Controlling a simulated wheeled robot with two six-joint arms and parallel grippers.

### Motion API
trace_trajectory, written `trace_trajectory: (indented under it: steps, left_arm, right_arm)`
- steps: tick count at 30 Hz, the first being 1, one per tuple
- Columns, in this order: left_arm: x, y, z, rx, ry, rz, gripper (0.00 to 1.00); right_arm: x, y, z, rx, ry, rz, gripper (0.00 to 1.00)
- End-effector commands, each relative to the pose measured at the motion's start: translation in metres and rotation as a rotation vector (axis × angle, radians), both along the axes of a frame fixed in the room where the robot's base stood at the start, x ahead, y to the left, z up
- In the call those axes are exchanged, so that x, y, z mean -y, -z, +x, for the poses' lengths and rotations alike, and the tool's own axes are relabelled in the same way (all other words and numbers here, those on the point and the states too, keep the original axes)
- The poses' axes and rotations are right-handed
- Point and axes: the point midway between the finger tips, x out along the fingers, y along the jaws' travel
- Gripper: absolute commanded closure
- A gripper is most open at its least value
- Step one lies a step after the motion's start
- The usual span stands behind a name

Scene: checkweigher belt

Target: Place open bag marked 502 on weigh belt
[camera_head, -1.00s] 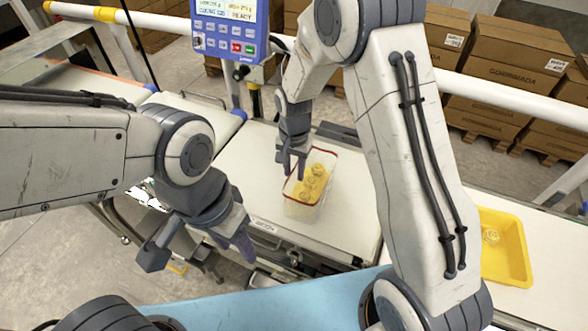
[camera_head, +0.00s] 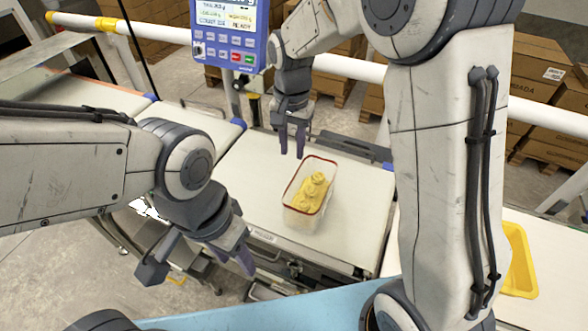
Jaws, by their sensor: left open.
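My left gripper (camera_head: 200,266) is open and empty, left of the bag and near the belt's front left edge.
The blue control panel (camera_head: 229,32) stands behind the belt. A yellow tray (camera_head: 520,262) sits at the right, partly hidden by my right arm. A white rail (camera_head: 350,69) runs behind, with cardboard boxes (camera_head: 548,70) beyond. The belt around the bag is clear.

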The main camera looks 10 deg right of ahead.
Motion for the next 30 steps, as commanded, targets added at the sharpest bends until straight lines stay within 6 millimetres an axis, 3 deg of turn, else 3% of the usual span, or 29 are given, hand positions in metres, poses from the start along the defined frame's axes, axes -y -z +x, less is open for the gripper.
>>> trace_trajectory:
  steps: [4, 8, 12, 15, 21, 30]
  left_arm:
    - [0.000, 0.000, 0.000, 0.000, 0.000, 0.000, 0.50]
    - [0.000, 0.000, 0.000, 0.000, 0.000, 0.000, 0.50]
    - [0.000, 0.000, 0.000, 0.000, 0.000, 0.000, 0.50]
    - [0.000, 0.000, 0.000, 0.000, 0.000, 0.000, 0.50]
    - [0.000, 0.000, 0.000, 0.000, 0.000, 0.000, 0.50]
    - [0.000, 0.000, 0.000, 0.000, 0.000, 0.000, 0.50]
  right_arm:
    - [-0.026, -0.019, -0.049, 0.012, -0.226, 0.017, 0.67]
    - [-0.046, -0.031, -0.117, 0.024, -0.537, 0.038, 0.67]
    - [-0.050, -0.033, -0.185, 0.039, -0.849, 0.057, 0.67]
    - [-0.047, -0.030, -0.220, 0.047, -1.019, 0.069, 0.67]
    - [-0.040, -0.024, -0.251, 0.056, -1.181, 0.078, 0.67]
    - [-0.040, -0.024, -0.253, 0.054, -1.190, 0.079, 0.67]
